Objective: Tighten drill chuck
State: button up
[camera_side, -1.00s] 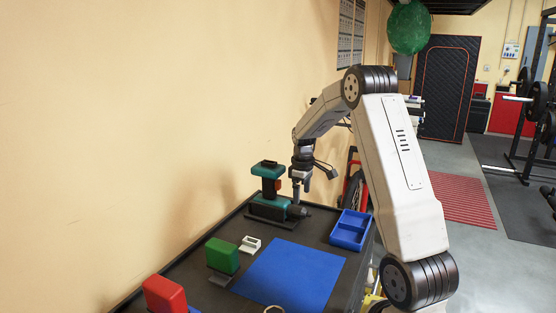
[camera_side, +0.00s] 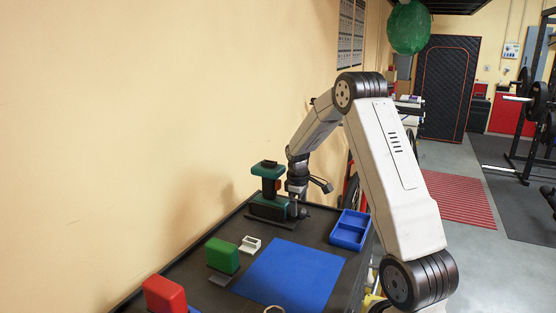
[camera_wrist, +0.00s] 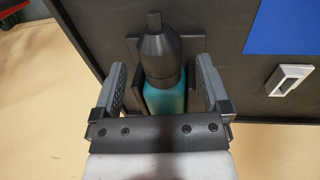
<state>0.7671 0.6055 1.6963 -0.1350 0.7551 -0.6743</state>
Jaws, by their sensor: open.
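The teal and black drill (camera_side: 268,192) lies in a dark holder at the far end of the black table, its battery end up and its chuck (camera_side: 295,210) towards the right. In the wrist view the black chuck (camera_wrist: 160,50) and the teal drill body (camera_wrist: 165,99) show between the fingers. My gripper (camera_wrist: 158,80) is open, with one grey padded finger on each side of the drill and a visible gap to it on both sides. In the side view my gripper (camera_side: 296,196) is down at the chuck, and its fingers are partly hard to make out.
A blue two-part tray (camera_side: 350,230) stands right of the drill. A blue mat (camera_side: 289,274) lies in front. A small white holder (camera_side: 250,244), a green block (camera_side: 222,255) and a red block (camera_side: 165,295) stand along the left side. The wall is close behind.

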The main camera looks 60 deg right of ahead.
jog(key=shift+d+f, duration=0.2)
jog(key=shift+f, duration=1.2)
jog(key=c, duration=1.3)
jog(key=shift+d+y, duration=0.1)
jog(key=shift+y, duration=0.3)
jog(key=shift+d+y, duration=0.2)
jog(key=shift+y, duration=2.2)
jog(key=o, duration=1.3)
